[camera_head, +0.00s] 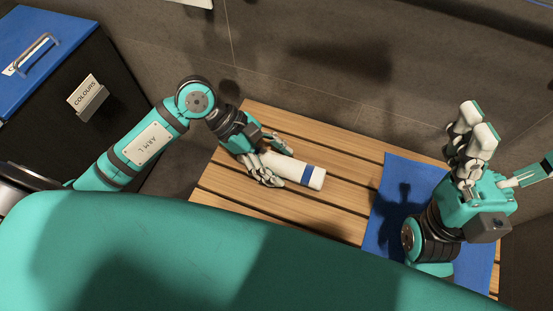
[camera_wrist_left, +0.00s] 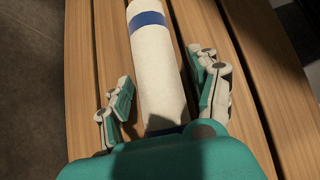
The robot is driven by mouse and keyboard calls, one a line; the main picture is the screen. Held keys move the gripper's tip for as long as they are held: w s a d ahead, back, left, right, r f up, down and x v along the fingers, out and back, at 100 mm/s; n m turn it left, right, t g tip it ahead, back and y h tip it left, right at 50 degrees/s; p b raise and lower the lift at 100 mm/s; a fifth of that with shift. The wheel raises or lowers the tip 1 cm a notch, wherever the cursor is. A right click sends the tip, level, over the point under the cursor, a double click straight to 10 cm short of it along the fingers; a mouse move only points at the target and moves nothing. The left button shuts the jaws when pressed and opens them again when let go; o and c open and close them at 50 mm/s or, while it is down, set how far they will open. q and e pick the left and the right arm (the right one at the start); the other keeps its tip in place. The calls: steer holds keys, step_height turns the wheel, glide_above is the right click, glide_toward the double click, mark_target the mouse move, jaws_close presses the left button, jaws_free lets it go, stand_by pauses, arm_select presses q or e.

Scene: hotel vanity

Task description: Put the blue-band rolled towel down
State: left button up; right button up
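The white rolled towel with a blue band (camera_head: 313,176) lies on the slatted wooden bench (camera_head: 338,222). My left gripper (camera_head: 279,163) is around the end away from the band, with its fingers on both sides of the roll. In the left wrist view the towel (camera_wrist_left: 157,70) runs between the fingers, and a gap shows on each side, so the gripper is open. The towel's near end is hidden by the gripper's palm. My right gripper (camera_head: 512,145) is raised over the right side of the bench, open and empty.
A blue mat (camera_head: 400,175) covers the right part of the bench. A dark bin with a blue lid (camera_head: 50,45) and a "COLOURS" label (camera_head: 84,93) stands at the left. A dark tiled wall (camera_head: 300,70) is behind. Bare slats surround the towel.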

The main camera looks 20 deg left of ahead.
arm_select(q)
steer(key=shift+o, duration=0.9)
